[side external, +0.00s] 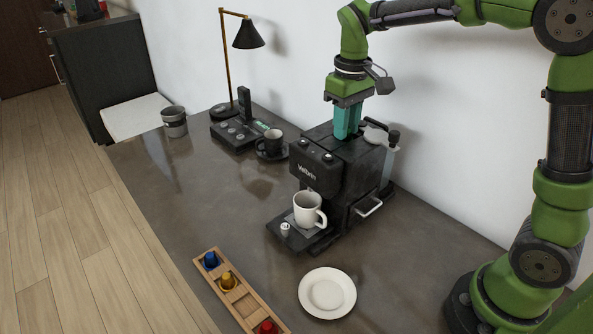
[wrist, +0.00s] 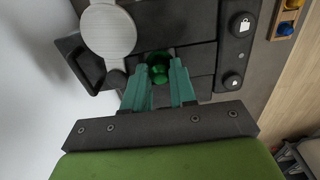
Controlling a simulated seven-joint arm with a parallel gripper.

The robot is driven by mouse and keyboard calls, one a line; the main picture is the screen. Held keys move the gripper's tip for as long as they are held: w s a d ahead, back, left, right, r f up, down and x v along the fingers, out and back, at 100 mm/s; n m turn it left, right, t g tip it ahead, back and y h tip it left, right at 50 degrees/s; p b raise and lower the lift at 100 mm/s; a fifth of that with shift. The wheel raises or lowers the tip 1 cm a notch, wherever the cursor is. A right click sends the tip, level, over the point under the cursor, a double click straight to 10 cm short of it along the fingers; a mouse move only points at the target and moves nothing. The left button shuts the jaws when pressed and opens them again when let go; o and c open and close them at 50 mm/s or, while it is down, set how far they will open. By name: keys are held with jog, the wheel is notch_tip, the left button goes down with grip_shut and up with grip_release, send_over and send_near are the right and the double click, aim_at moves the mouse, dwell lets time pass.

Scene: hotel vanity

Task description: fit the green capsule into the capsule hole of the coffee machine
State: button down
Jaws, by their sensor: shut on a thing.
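The black coffee machine (side external: 330,172) stands on the dark counter below my gripper. My gripper (side external: 347,122) points down at the top of the machine with its teal fingers close to the top surface. In the wrist view the green capsule (wrist: 158,70) is between the fingertips of my gripper (wrist: 159,88), and the fingers are shut on it. The machine's top (wrist: 200,58) lies under the capsule, which hides what is directly beneath it. I cannot tell whether the capsule sits in the hole. In the side view the fingers hide the capsule.
A white mug (side external: 308,208) stands on the machine's drip tray. A white plate (side external: 327,293) and a wooden capsule holder (side external: 250,304) with blue, yellow and red capsules are in front.

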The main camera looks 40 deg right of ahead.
jog(key=shift+f, duration=0.6)
jog(key=c, duration=0.9)
grip_release()
jog(key=shift+o, duration=0.3)
jog(key=shift+r, duration=0.1)
notch_tip(320, 180, up, 18)
jog(key=shift+s+f, duration=0.1)
